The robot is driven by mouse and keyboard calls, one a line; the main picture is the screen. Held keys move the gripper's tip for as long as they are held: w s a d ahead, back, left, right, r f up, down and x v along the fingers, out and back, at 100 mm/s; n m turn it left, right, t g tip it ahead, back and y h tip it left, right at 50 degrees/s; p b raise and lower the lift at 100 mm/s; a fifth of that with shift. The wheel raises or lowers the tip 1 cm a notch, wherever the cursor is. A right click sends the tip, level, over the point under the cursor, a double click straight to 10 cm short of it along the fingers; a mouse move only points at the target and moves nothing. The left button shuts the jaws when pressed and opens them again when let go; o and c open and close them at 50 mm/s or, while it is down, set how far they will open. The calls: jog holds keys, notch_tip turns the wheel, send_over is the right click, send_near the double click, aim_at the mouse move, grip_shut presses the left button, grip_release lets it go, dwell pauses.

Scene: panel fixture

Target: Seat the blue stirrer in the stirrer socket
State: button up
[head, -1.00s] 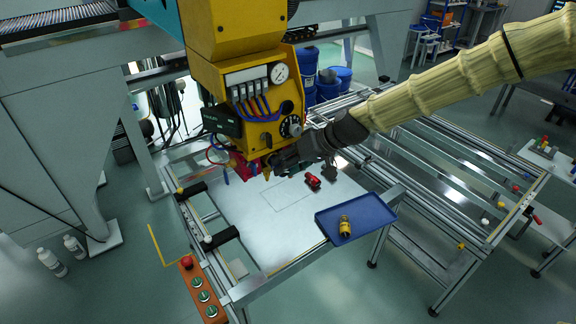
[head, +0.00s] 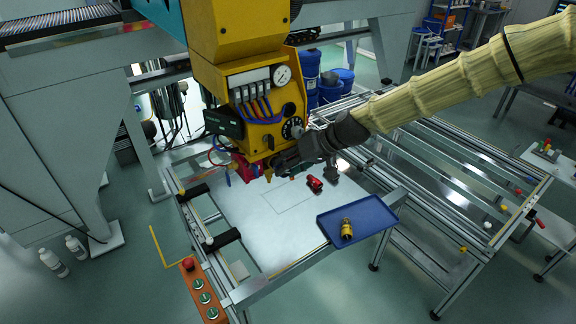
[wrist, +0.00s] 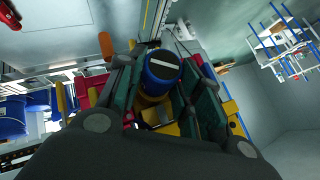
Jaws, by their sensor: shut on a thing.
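My gripper (head: 276,166) is at the underside of the yellow machine head (head: 262,100), left of my dark wrist in the head view. In the wrist view my gripper (wrist: 163,88) is shut on the blue stirrer (wrist: 163,66), whose round blue end with a white stripe shows between the dark green fingers. Yellow parts show just beyond the stirrer. In the head view the stirrer is too small and covered to make out. I cannot pick out the stirrer socket in either view, nor tell whether the stirrer touches it.
A red part (head: 314,184) lies on the white panel (head: 270,232). A blue tray (head: 376,222) holds a yellow-and-black piece (head: 347,229). A button box (head: 205,300) is at the front left. Hoses and red parts hang close to my gripper. The front of the panel is clear.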

jog(key=shift+s, duration=0.1)
jog(key=shift+s+d, duration=0.9)
jog(key=shift+s, duration=0.2)
jog(key=shift+w+a+b, duration=0.2)
jog(key=shift+w+a, duration=0.25)
jog(key=shift+w, duration=0.25)
jog(key=shift+w+a+b, duration=0.2)
jog(key=shift+w+a, duration=0.25)
jog(key=shift+w, duration=0.2)
dwell(2.4)
jog(key=shift+s, duration=0.15)
dwell(0.3)
jog(key=shift+s+d, duration=0.9)
jog(key=shift+s, duration=0.25)
dwell(1.4)
